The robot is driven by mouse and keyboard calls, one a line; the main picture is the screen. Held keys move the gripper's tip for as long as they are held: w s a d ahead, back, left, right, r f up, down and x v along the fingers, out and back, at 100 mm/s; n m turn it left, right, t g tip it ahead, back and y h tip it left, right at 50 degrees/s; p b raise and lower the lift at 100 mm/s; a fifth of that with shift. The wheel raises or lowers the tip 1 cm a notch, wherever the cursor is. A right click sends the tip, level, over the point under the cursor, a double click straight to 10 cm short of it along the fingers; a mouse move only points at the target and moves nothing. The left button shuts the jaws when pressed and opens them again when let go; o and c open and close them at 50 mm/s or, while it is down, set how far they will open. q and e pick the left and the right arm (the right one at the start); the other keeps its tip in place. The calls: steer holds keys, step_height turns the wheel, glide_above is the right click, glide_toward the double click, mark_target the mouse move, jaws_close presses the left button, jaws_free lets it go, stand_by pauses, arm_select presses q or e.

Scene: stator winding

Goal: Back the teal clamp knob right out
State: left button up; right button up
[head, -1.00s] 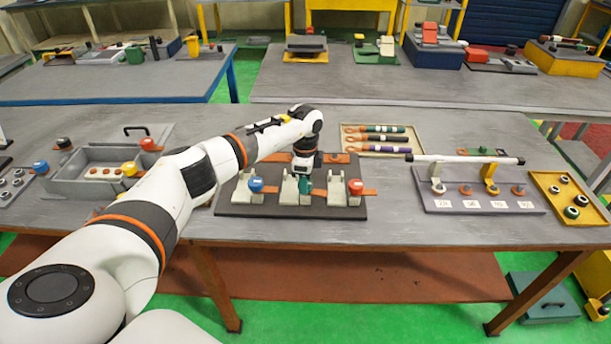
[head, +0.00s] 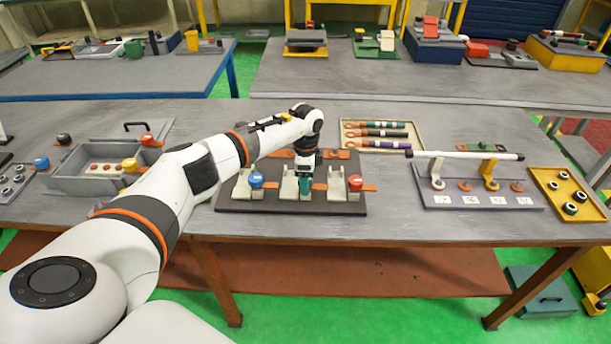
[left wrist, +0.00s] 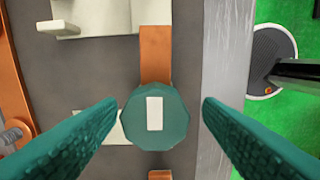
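The teal clamp knob (left wrist: 155,118) is seen from above in the left wrist view, a many-sided disc with a white mark on top. An orange strap (left wrist: 155,55) runs out from under it. My left gripper (left wrist: 162,104) is open, with one teal finger on each side of the knob. The left fingertip is close to the knob's edge; I cannot tell whether it touches. A gap shows at the right fingertip. In the head view, my left gripper (head: 305,180) points down over the middle of the dark clamp board (head: 235,204) and largely hides the knob. My right gripper is not in view.
A blue knob (head: 257,180) and a red knob (head: 355,183) stand on either side on the same board. A tray of coils (head: 415,148) lies behind it to the right. A grey bin (head: 75,180) is at the left. The table's front edge is close to the board.

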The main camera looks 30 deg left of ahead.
arm_select(q)
steer(key=shift+w+r, duration=0.1)
steer(key=shift+r, duration=0.1)
steer(key=shift+r, duration=0.25)
step_height(320, 180, up, 11)
steer(key=b, duration=0.2)
steer(key=shift+r, duration=0.15)
